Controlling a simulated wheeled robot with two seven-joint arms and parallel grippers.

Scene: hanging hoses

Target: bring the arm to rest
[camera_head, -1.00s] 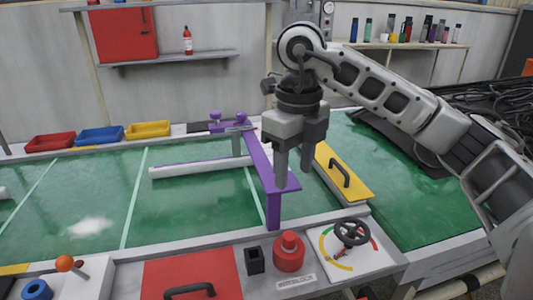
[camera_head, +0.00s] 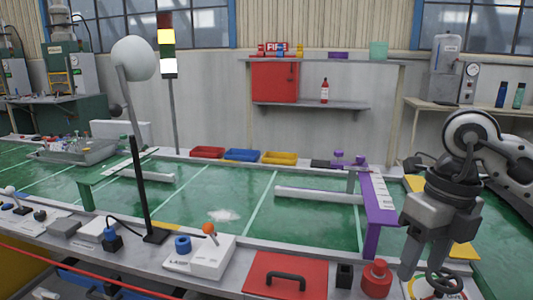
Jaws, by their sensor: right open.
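My right gripper (camera_head: 424,268) is at the lower right in the head view, at the end of my grey and white arm. Its two fingers point down and stand apart, with nothing seen between them. They show in front of the panel with the black handwheel (camera_head: 443,281), right of the red round knob (camera_head: 376,278). The fingers partly cover the panel and wheel. I cannot tell whether they touch the wheel. My left gripper is not in view.
A purple gate (camera_head: 378,213) stands on the green bench just left of my arm. A red plate with a black handle (camera_head: 286,277) lies along the front edge. A dark lamp post (camera_head: 139,190) rises at left. The green bench middle is largely clear.

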